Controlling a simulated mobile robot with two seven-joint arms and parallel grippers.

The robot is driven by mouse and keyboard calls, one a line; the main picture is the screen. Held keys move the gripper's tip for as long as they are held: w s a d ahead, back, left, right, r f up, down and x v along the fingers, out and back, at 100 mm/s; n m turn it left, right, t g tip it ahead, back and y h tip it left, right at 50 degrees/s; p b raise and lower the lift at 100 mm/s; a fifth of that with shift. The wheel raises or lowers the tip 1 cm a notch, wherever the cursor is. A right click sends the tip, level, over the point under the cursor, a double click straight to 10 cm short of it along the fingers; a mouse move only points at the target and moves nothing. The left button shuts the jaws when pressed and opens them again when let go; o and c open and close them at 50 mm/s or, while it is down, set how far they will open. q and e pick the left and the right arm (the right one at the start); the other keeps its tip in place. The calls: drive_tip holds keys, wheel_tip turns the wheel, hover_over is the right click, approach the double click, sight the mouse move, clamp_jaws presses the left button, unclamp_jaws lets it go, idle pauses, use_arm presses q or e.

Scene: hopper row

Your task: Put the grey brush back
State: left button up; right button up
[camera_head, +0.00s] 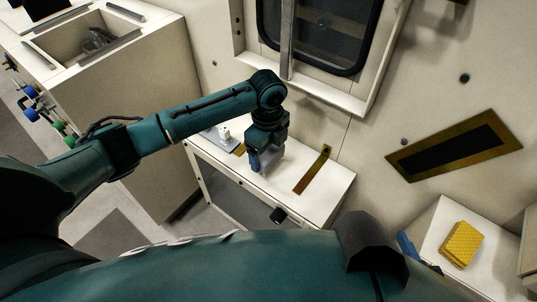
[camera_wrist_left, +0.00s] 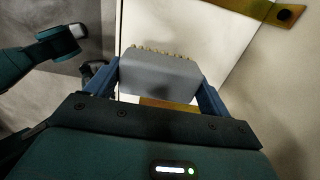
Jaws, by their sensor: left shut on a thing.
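The grey brush (camera_wrist_left: 158,74) is a grey block with a row of small tan tufts along its far edge in the left wrist view. My left gripper (camera_wrist_left: 155,92) is shut on it, with a blue finger at each side. In the head view the left gripper (camera_head: 266,160) points down over the white table (camera_head: 215,178), and the grey brush (camera_head: 270,156) is mostly hidden by the fingers. I cannot tell whether the brush touches the table. A blue part, perhaps a finger of my right gripper (camera_head: 406,245), shows at the lower right, mostly hidden.
A brass strip (camera_head: 313,170) lies on the table right of the gripper. A small white object on a grey plate (camera_head: 224,135) stands to the left. A window wall rises behind. A yellow block (camera_head: 461,244) sits on a white surface at the far right.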

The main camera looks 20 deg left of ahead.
use_arm(q)
drive_tip(key=shift+f, duration=0.95)
drive_tip(key=shift+w+f, duration=0.15)
drive_tip(key=shift+w, duration=0.1)
drive_tip(key=shift+f, duration=0.1)
drive_tip(key=o, duration=1)
drive_tip(key=shift+c, duration=0.2)
